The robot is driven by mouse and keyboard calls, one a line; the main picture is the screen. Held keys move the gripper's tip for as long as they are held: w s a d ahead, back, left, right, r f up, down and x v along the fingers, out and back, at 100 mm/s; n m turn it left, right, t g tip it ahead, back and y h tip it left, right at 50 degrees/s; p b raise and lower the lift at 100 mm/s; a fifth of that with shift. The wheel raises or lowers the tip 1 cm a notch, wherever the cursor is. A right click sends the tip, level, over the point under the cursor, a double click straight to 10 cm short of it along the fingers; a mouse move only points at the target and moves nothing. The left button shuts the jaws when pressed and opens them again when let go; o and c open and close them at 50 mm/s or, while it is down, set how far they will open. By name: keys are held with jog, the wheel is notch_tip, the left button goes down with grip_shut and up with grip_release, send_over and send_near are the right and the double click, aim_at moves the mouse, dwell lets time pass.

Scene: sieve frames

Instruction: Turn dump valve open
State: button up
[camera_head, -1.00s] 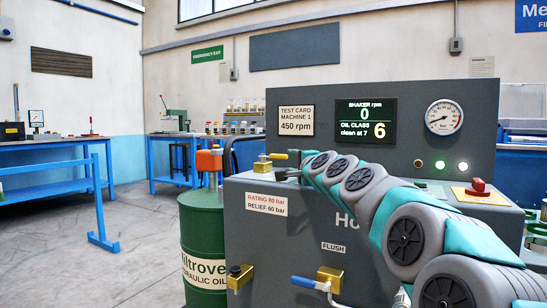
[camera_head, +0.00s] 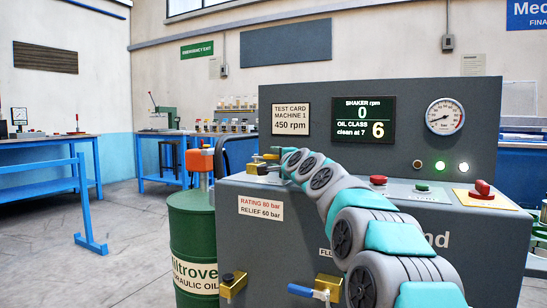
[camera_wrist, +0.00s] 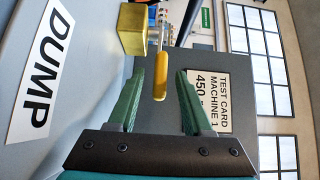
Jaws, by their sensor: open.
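The dump valve has a brass block (camera_wrist: 134,30) and a yellow lever (camera_wrist: 160,76), beside the white DUMP label (camera_wrist: 42,70) in the wrist view. In the head view, the brass block (camera_head: 258,168) sits on the top left corner of the grey machine, with the yellow lever (camera_head: 267,156) pointing right toward my arm. My gripper (camera_wrist: 157,77) is open. Its green fingers stand on both sides of the lever's free end, with gaps visible on both sides. The gripper is mostly hidden behind my arm in the head view.
The grey machine (camera_head: 300,228) carries a red button (camera_head: 378,180), a green button (camera_head: 422,187) and a red knob (camera_head: 482,188) on its top. A blue-handled valve (camera_head: 310,291) is on its front. A green oil drum (camera_head: 191,233) stands at its left.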

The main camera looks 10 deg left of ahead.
jog(key=shift+x, duration=0.85)
grip_shut()
dwell(1.0)
